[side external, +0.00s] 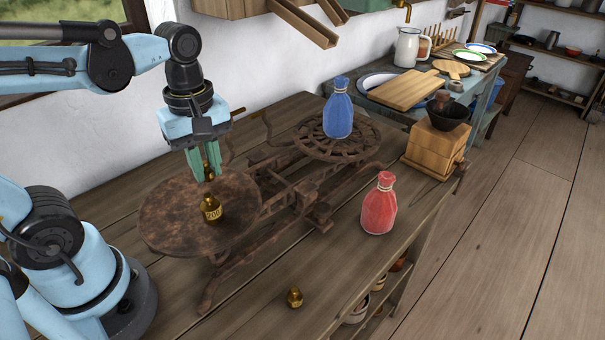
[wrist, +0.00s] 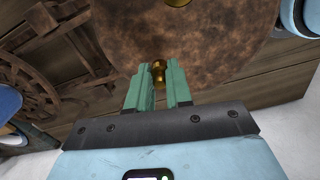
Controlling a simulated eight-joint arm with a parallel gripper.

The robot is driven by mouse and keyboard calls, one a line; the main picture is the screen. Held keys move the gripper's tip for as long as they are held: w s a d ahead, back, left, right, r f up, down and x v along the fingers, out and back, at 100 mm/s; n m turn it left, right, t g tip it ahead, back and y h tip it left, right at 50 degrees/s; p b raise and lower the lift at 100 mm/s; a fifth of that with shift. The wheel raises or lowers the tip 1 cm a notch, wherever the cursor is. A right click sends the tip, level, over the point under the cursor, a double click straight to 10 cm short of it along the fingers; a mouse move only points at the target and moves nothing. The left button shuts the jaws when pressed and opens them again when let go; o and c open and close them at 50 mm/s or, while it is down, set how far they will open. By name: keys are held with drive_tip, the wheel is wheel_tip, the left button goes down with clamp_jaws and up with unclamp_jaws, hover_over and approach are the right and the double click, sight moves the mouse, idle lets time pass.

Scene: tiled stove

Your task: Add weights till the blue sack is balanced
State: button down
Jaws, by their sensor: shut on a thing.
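My gripper (side external: 204,168) is over the brown round left pan (side external: 163,228) of an old balance scale. It is shut on a small brass weight (side external: 209,173), which also shows between the green fingers in the wrist view (wrist: 158,72). A larger brass weight marked 200 (side external: 211,211) stands on this pan, just below my gripper; a brass edge shows at the top of the wrist view (wrist: 177,2). The blue sack (side external: 338,112) stands on the spoked right pan (side external: 365,143). I cannot tell whether the held weight touches the pan.
A small brass weight (side external: 294,298) stands on the wooden table near its front edge. A red sack (side external: 379,205) stands in front of the scale. A wooden grinder (side external: 435,148) is at the right. The front left tabletop is clear.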

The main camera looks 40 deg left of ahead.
sight(208, 161)
drive_tip(key=shift+f, duration=0.55)
drive_tip(key=c, duration=0.9)
unclamp_jaws()
drive_tip(key=shift+c, duration=0.2)
drive_tip(key=shift+m, duration=0.5)
drive_tip(key=r, duration=1.1)
drive_tip(key=shift+w, duration=0.25)
drive_tip(key=w+f+m+t, duration=0.1)
drive_tip(key=f+m+t, duration=0.1)
drive_tip(key=m, duration=0.2)
drive_tip(key=w+f+m+t, duration=0.2)
drive_tip(key=f+m, duration=0.1)
drive_tip(key=m, duration=0.1)
drive_tip(key=w+f+m+t, duration=0.1)
drive_tip(key=f+m, duration=0.2)
drive_tip(key=m, duration=0.1)
drive_tip(key=shift+w+d+f+t, duration=0.2)
drive_tip(key=shift+d+f+t, duration=0.05)
drive_tip(key=shift+d+t, duration=0.15)
drive_tip(key=m, duration=0.1)
drive_tip(key=f+m+t, duration=0.1)
drive_tip(key=m, duration=0.1)
drive_tip(key=shift+w+d+f, duration=0.1)
drive_tip(key=shift+w+f, duration=0.15)
drive_tip(key=shift+w, duration=0.05)
